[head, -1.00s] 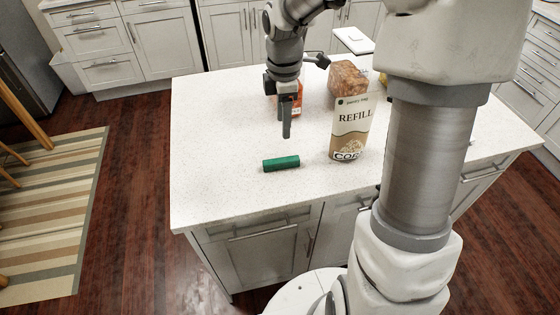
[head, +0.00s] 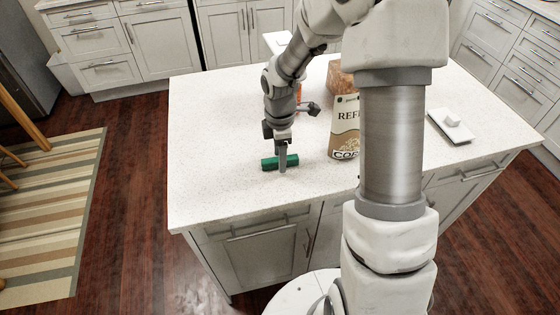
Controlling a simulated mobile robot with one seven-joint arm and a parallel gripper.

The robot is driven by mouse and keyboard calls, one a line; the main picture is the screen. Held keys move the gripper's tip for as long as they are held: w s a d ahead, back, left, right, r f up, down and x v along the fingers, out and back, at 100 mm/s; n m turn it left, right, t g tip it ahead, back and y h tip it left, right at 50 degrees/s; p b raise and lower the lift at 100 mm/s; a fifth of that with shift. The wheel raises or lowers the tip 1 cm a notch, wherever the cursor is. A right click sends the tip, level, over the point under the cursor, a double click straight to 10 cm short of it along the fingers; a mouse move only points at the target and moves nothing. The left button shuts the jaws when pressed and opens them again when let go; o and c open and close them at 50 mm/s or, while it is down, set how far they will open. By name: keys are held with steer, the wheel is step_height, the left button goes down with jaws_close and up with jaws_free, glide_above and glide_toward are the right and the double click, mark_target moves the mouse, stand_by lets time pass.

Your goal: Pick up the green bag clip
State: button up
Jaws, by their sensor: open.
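The green bag clip (head: 270,163) is a short green bar lying on the white countertop near its front edge. My gripper (head: 282,165) points straight down at the clip, with its fingers at the clip's right half. The near finger covers part of the clip. My gripper is open; the far finger is hidden, so I cannot tell whether the clip is touched.
A refill bag (head: 345,128) stands upright right of my gripper, with a brown packaged item (head: 340,78) behind it. An orange item (head: 299,92) is partly hidden behind my arm. A white board (head: 449,126) lies at the right. The counter's left side is clear.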

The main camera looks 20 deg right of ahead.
jaws_close()
steer(key=shift+r, duration=0.15)
stand_by(0.4)
